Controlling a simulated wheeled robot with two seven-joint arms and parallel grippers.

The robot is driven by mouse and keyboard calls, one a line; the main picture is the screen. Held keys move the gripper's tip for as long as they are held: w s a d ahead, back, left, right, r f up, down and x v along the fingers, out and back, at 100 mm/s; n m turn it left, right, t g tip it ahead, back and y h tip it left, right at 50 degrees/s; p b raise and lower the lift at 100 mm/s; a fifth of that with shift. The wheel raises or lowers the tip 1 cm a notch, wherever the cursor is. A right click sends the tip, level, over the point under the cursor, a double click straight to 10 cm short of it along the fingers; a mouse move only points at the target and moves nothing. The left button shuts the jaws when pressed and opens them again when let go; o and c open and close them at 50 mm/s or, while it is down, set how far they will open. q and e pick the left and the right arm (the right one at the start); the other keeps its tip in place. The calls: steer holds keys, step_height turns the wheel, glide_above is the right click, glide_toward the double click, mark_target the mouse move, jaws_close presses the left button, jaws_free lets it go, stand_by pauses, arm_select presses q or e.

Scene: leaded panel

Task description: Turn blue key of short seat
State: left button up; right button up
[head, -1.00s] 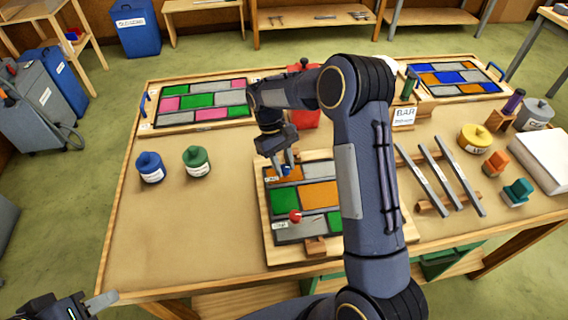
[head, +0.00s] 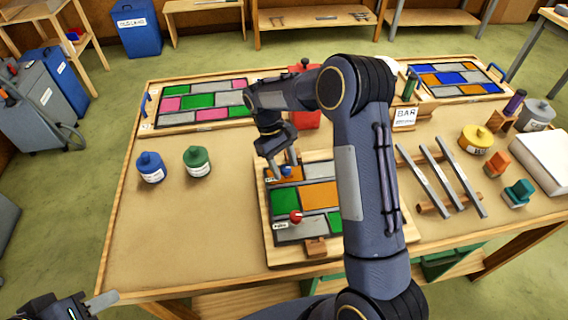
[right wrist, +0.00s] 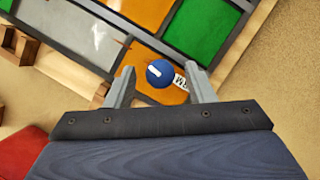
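The blue key (head: 286,171) is a round blue knob with a white line on top, on an orange pane at the upper left of the leaded panel (head: 320,194). In the right wrist view the blue key (right wrist: 159,73) lies between the fingertips, with a gap on each side. A small white label (right wrist: 186,80), partly hidden by a finger, sits beside it. My right gripper (head: 283,165) is open around the key; it also shows in the right wrist view (right wrist: 160,88). A red knob (head: 295,216) sits lower on the panel. My left gripper (head: 88,306) is at the lower left edge, away from the panel.
Blue (head: 150,168) and green (head: 197,162) pots stand left of the panel. A red object (head: 307,112) stands behind it. Metal bars (head: 443,175) lie on a rack at right. My right arm hides the panel's right part. The table's left front is clear.

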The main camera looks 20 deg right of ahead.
steer(key=b+v, duration=0.1)
steer(key=v, duration=0.7)
steer(key=shift+s, duration=0.1)
stand_by(0.5)
